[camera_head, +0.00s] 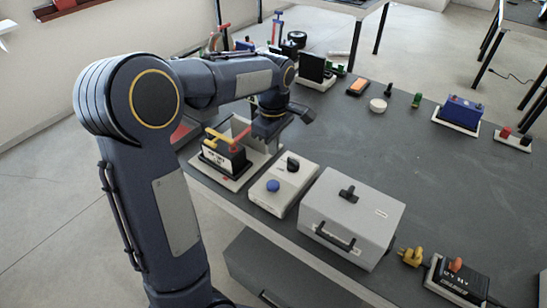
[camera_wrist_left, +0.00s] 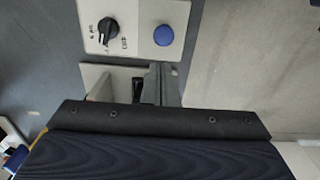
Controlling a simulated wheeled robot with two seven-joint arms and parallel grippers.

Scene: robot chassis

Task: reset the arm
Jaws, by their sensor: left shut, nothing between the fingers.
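My left arm rises from the lower left in the head view, bends over at the top and reaches across the table's left edge. My left gripper (camera_head: 266,133) points down beside a device with a black body and a red and yellow lever (camera_head: 226,152); its fingertips are hard to see there. In the left wrist view the gripper fingers (camera_wrist_left: 158,85) are together, with nothing between them, near a pale base plate (camera_wrist_left: 100,78). A light box with a black knob and a blue button (camera_head: 283,184) stands close by; it also shows in the left wrist view (camera_wrist_left: 138,42). My right gripper is not in view.
The dark grey table (camera_head: 440,195) also holds a grey metal case (camera_head: 378,218) with black handles, a yellow plug (camera_head: 411,256), a black power strip (camera_head: 456,281), a white disc (camera_head: 378,105) and a blue battery-like block (camera_head: 461,112). The middle right of the tabletop is mostly clear.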

